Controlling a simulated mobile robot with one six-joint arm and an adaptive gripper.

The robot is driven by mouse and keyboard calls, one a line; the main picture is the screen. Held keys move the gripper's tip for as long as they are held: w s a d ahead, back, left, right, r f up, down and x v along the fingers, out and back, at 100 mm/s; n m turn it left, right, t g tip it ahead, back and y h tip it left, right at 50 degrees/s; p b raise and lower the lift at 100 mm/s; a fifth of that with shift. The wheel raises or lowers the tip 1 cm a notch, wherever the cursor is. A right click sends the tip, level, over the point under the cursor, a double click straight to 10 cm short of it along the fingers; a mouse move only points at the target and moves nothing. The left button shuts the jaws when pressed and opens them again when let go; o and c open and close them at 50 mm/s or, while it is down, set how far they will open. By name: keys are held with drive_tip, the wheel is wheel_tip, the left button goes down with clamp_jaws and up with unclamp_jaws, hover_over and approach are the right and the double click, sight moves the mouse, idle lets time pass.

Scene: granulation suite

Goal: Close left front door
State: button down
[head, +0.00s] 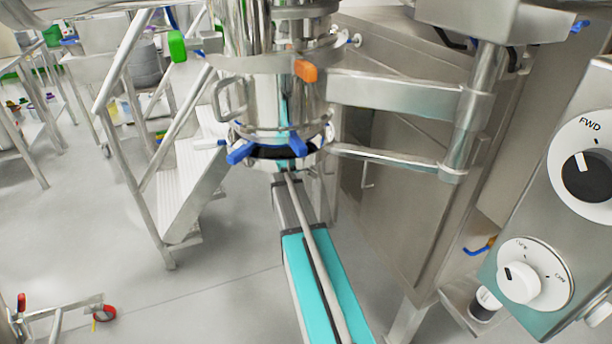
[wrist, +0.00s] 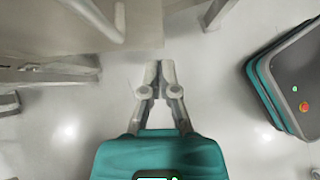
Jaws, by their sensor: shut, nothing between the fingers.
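A steel cabinet (head: 440,190) stands right of centre in the head view. A door-like panel (head: 395,205) with a thin bar handle (head: 368,172) shows on its side. I cannot tell for sure whether this is the left front door or how far it stands open. In the wrist view a pale panel (wrist: 140,30) with a bar handle (wrist: 95,18) fills the top left. My gripper (wrist: 160,65) is shut and empty, its fingertips just below the panel's lower edge in the picture; contact cannot be told. In the head view my gripper is hidden behind the steel vessel.
The steel vessel (head: 270,95) with blue clamps (head: 242,152) hangs over my arm. White steps (head: 195,175) with rails stand to the left. A control panel with a FWD dial (head: 585,178) is close on the right. The floor (head: 225,290) at lower left is mostly clear.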

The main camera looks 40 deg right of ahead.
sight(336, 183)
drive_tip(key=s+d, duration=0.1)
drive_tip(key=d+f+b, duration=0.1)
drive_tip(key=s+d+f, duration=0.1)
drive_tip(key=d, duration=0.1)
drive_tip(key=shift+s+d+b, duration=0.1)
drive_tip(key=shift+s+b, duration=0.2)
drive_tip(key=shift+s+d, duration=0.3)
drive_tip(key=shift+d, duration=0.25)
drive_tip(key=shift+f, duration=0.1)
